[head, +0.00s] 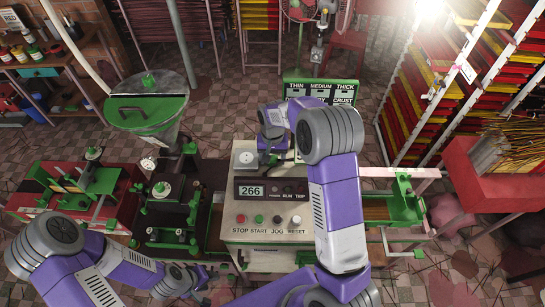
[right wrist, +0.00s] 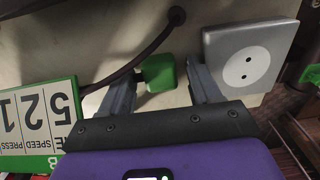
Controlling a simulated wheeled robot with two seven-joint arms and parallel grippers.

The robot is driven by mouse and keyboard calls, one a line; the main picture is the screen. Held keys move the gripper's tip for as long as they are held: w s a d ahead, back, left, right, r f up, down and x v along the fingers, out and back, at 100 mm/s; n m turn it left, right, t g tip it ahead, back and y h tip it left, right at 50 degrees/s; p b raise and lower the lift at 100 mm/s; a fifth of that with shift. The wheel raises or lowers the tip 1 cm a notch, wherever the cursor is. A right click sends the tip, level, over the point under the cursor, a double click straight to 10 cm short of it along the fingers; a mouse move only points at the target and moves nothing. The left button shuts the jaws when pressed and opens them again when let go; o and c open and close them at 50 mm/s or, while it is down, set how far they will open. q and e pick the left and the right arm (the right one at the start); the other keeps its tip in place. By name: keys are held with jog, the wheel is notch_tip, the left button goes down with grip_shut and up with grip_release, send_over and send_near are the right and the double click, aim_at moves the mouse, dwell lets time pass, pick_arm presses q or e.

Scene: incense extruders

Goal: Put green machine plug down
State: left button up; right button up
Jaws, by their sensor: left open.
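The green plug (right wrist: 158,72) is on the pale top of the machine (head: 268,222), with a dark cable (right wrist: 125,70) running from it. In the right wrist view my right gripper (right wrist: 160,80) is open, its fingers on either side of the plug with gaps showing. In the head view this gripper (head: 274,150) is over the back of the machine top, and my arm partly hides the spot. A grey two-hole socket (right wrist: 247,60) is beside the plug and apart from it; it also shows in the head view (head: 245,157). My left gripper (head: 195,280) is low at the left, open, apart from the plug.
A sign board (head: 307,90) stands behind the machine, close to my right gripper; its edge shows in the right wrist view (right wrist: 38,118). Green-and-black extruders (head: 172,205) stand left of the machine. A green-lidded drum (head: 150,110) is behind them. A green tray (head: 403,190) is at the right.

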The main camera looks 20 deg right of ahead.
aim_at(273, 159)
jog(key=shift+r+p, duration=0.5)
jog(key=shift+r, duration=0.1)
notch_tip(273, 159, up, 12)
jog(key=b, duration=0.1)
dwell(0.5)
